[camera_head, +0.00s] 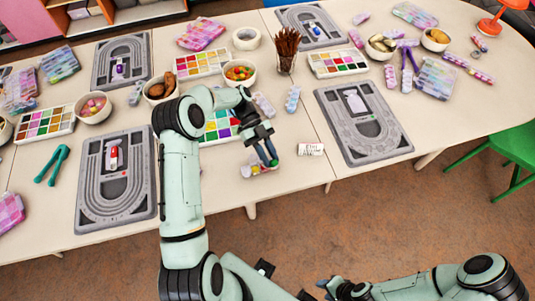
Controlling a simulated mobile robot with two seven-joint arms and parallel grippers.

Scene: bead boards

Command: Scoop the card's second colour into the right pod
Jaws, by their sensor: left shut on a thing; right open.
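My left gripper (268,155) is over the front edge of the table, pointing down. It is shut on a narrow dark blue-green thing (271,147), partly hidden by the fingers. A small clear-looking item with yellow and purple parts (252,170) lies just below and left of the fingertips; whether they touch I cannot tell. A white card with dark writing (311,149) lies to the right of the gripper, too small to read. A palette of coloured squares (219,127) is partly behind my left arm. My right gripper (326,284) is low at the bottom, open, away from the table. I cannot pick out the right pod.
Grey bead boards lie at left (84,213) and right (321,95), others behind. Bowls, including one of colourful pieces (228,83), a cup of brown sticks (276,62) and more palettes (316,57) crowd the back. A green chair (520,142) stands at the right.

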